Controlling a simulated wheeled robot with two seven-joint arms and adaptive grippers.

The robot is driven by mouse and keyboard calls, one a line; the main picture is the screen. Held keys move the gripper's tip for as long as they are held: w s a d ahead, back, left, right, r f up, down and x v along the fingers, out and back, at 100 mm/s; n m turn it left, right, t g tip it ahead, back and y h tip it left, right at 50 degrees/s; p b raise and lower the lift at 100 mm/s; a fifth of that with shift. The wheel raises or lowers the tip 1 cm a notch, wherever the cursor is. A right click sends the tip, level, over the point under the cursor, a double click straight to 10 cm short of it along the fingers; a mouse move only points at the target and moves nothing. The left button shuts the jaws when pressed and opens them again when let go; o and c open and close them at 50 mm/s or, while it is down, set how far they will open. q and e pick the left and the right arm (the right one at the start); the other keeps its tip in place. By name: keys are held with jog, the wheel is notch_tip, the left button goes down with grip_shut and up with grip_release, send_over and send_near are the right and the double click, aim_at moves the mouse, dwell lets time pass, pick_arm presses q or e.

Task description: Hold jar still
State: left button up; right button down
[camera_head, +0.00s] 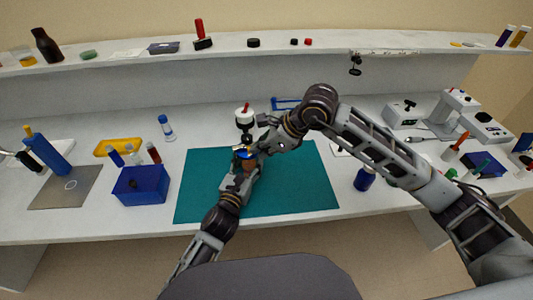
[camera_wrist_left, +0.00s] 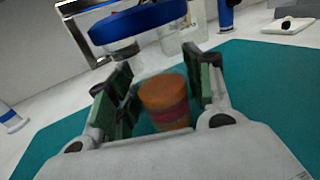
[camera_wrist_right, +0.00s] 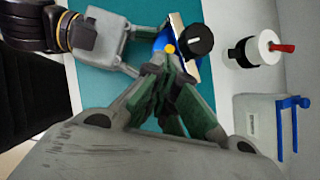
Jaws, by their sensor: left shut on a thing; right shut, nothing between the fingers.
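The right forearm partly hides the area.
A white-and-black item with a red handle (camera_head: 245,117) stands behind the jar. A blue bin (camera_head: 140,185) is left of the mat, and a blue bottle (camera_head: 364,179) is right of it. A shelf (camera_head: 330,41) runs along the back. The mat's right part is clear.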

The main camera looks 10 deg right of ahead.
jog(key=shift+a+r+h, duration=0.2)
jog(key=shift+a+h, duration=0.05)
jog(key=shift+h, duration=0.25)
jog(key=shift+a+r, duration=0.15)
jog(key=shift+a, duration=0.05)
dwell(1.0)
jog(key=shift+r, duration=0.35)
dwell(0.9)
jog(key=shift+r, duration=0.35)
jog(key=shift+r, duration=0.1)
jog(key=shift+s+d, duration=0.1)
jog(key=d+f+v, duration=0.1)
jog(key=v, duration=1.2)
jog(key=shift+s, duration=0.4)
